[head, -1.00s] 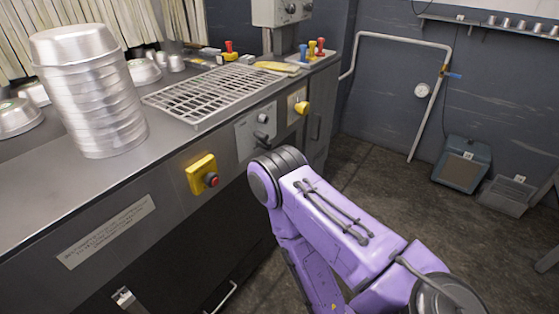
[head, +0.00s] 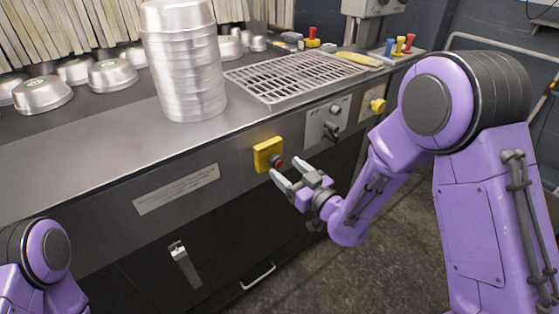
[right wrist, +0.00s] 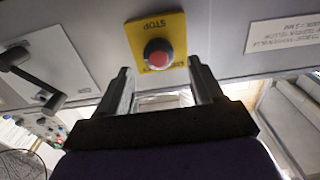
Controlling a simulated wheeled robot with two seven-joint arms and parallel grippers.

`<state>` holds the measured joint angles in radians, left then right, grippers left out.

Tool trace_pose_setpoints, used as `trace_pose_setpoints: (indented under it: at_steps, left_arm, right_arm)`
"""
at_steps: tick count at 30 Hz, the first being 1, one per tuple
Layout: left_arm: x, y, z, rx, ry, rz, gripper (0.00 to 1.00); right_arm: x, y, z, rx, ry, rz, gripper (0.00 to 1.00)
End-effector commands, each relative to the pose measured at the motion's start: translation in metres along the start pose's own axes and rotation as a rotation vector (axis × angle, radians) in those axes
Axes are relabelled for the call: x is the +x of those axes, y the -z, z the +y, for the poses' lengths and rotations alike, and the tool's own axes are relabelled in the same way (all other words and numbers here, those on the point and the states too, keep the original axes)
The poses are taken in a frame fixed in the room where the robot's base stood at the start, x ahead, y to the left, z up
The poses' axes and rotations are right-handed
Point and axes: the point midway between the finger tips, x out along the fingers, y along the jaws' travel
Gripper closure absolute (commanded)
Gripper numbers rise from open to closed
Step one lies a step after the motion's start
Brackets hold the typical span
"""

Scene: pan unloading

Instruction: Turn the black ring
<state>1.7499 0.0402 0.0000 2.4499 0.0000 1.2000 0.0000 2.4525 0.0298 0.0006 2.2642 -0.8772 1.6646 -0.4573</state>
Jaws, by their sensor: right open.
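A red button (head: 277,162) sits on a yellow plate (head: 265,152) on the counter's front face. In the right wrist view the button (right wrist: 158,55) shows a dark ring around its base, and its yellow plate (right wrist: 140,32) reads STOP upside down. My right gripper (head: 288,168) is open and empty, its fingertips pointing at the button. In the right wrist view the two fingers (right wrist: 159,68) lie to either side of and below the button, apart from it. My left gripper is not in view; only part of my left arm shows at lower left.
A grey panel (head: 322,128) with a black lever stands right of the button, and a yellow knob (head: 378,105) farther right. A tall stack of metal pans (head: 184,70) and a metal grate (head: 290,80) are on the counter. A handle (head: 258,277) sticks out low.

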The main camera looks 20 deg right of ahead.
Motion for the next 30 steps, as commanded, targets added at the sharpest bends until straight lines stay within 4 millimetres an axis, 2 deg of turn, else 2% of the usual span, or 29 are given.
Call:
trace_pose_setpoints:
  at_steps: [3, 6, 10, 16, 17, 21, 30]
  left_arm:
    - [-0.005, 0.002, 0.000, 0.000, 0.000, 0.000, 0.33]
    - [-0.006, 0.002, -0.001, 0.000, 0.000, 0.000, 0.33]
    - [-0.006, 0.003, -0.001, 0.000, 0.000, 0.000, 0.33]
    - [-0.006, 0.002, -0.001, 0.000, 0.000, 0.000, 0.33]
    - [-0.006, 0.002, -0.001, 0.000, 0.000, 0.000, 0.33]
    - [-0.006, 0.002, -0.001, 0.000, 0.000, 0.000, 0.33]
    - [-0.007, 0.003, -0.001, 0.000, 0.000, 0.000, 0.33]
  right_arm:
    - [0.024, 0.001, 0.000, 0.001, -0.001, 0.000, 0.34]
    - [0.036, 0.000, 0.000, -0.001, 0.000, -0.001, 0.34]
    - [0.043, -0.001, 0.000, 0.001, -0.002, -0.002, 0.34]
    - [0.043, -0.001, 0.000, 0.001, -0.002, -0.003, 0.34]
    - [0.043, -0.001, 0.000, 0.001, -0.002, -0.003, 0.40]
    - [0.043, -0.001, 0.000, 0.001, -0.002, -0.003, 0.86]
    - [0.043, -0.001, 0.000, 0.027, -0.002, -0.003, 0.88]
